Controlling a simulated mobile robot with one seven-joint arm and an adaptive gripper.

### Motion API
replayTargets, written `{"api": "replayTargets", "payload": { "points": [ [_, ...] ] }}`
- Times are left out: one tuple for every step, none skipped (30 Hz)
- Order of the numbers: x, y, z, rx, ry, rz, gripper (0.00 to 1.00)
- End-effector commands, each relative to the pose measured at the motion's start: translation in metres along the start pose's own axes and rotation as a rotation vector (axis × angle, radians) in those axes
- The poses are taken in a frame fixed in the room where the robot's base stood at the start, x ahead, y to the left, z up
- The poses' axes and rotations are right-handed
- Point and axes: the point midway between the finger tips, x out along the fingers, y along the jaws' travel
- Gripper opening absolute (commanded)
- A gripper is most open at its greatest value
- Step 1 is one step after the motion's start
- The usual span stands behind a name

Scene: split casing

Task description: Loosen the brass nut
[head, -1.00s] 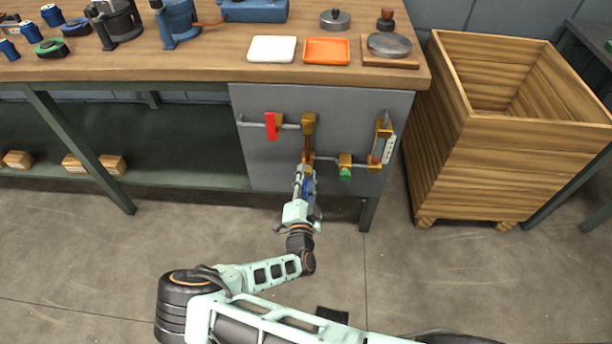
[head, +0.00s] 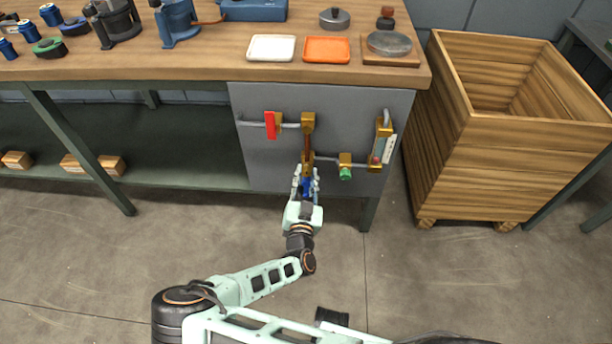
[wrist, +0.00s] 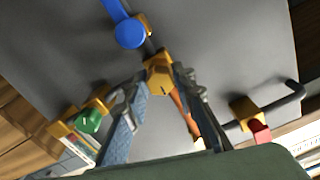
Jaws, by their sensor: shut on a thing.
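The brass nut (wrist: 158,76) sits at the lower end of a short copper-coloured tube (head: 308,143) on the grey panel. In the head view, the brass fitting (head: 307,160) at that spot is partly covered by my gripper (head: 307,178). In the wrist view, my gripper (wrist: 160,82) has one finger on each side of the nut and is shut on it. A blue valve handle (wrist: 130,33) is just beyond the nut. The tube (wrist: 184,112) runs between my fingers, partly hidden.
On the panel (head: 265,92) are a red handle (head: 270,125), a green knob (head: 345,173) and a gauge-like tube (head: 389,149). A workbench top (head: 200,65) overhangs above. A wooden crate (head: 490,150) stands to the right. The floor in front is clear.

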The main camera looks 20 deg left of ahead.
Motion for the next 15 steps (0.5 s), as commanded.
{"api": "replayTargets", "payload": {
  "points": [
    [-0.0001,0.0011,-0.0003,-0.005,0.001,0.002,0.0],
    [-0.0001,0.0011,-0.0003,-0.007,0.001,0.002,0.0],
    [-0.0001,0.0011,-0.0003,-0.009,0.001,0.002,0.0],
    [-0.0001,0.0011,-0.0003,-0.01,0.001,0.002,0.0],
    [-0.0001,0.0011,-0.0003,-0.01,0.001,0.002,0.0],
    [-0.0001,0.0011,-0.0004,-0.01,0.001,0.002,0.0],
    [-0.0001,0.0011,-0.0004,-0.01,0.001,0.002,0.0],
    [-0.0001,0.0011,-0.0004,-0.01,0.001,0.002,0.0],
    [-0.0001,0.0011,-0.0004,-0.01,0.001,0.002,0.0],
    [-0.0001,0.0011,-0.0004,-0.009,0.001,0.002,0.0],
    [-0.0001,0.0011,-0.0004,-0.009,0.001,0.002,0.0],
    [-0.0001,0.0011,-0.0004,-0.009,0.001,0.002,0.0],
    [-0.0001,0.0011,-0.0004,-0.009,0.001,0.002,0.0],
    [-0.0001,0.001,-0.0004,-0.009,0.001,0.002,0.27],
    [-0.0001,0.001,-0.0004,-0.009,0.001,0.002,0.32]
  ]
}}
